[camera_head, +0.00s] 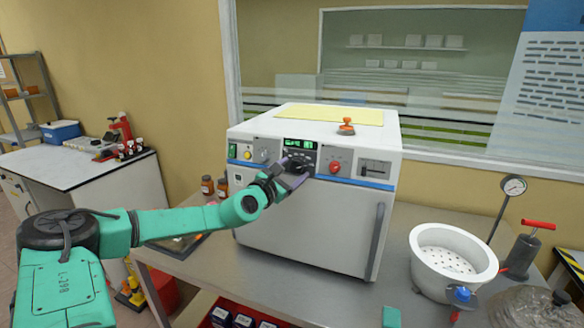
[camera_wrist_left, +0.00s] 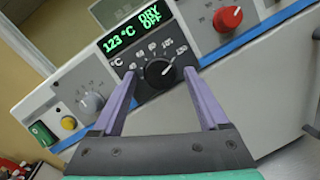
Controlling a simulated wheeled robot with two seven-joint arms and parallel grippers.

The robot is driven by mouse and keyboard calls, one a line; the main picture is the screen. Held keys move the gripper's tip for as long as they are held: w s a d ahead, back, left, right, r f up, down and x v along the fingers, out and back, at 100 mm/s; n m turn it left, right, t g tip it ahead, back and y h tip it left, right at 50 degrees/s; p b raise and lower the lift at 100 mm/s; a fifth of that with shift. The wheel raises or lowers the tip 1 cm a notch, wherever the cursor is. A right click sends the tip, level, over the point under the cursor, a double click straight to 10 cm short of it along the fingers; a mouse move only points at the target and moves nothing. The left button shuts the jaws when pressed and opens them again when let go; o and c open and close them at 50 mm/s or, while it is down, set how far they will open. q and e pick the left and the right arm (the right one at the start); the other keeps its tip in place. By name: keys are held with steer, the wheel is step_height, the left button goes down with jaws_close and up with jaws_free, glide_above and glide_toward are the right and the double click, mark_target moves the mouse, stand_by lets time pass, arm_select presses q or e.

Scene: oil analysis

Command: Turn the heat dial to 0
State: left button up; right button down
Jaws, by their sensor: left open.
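A white oven (camera_head: 300,215) stands on a metal table, with a control panel along its upper front. In the left wrist view, the black heat dial (camera_wrist_left: 159,73) sits under a green display (camera_wrist_left: 136,29) reading 123 °C and DRY OFF. The dial's white pointer line is toward the right side of its scale. My left gripper (camera_wrist_left: 162,85) is open, its two purple fingers on either side of the dial. I cannot tell whether they touch it. In the head view, my left gripper (camera_head: 300,172) is at the panel and hides part of the dial. My right gripper is not in view.
A red knob (camera_wrist_left: 228,19) is right of the dial; a grey knob (camera_wrist_left: 92,102), yellow button (camera_wrist_left: 68,122) and green switch (camera_wrist_left: 42,133) are left. An orange stamp-like object (camera_head: 346,127) lies on the oven. A white perforated bowl (camera_head: 452,262) stands right of it.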

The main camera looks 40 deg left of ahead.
arm_select(q)
jaws_close()
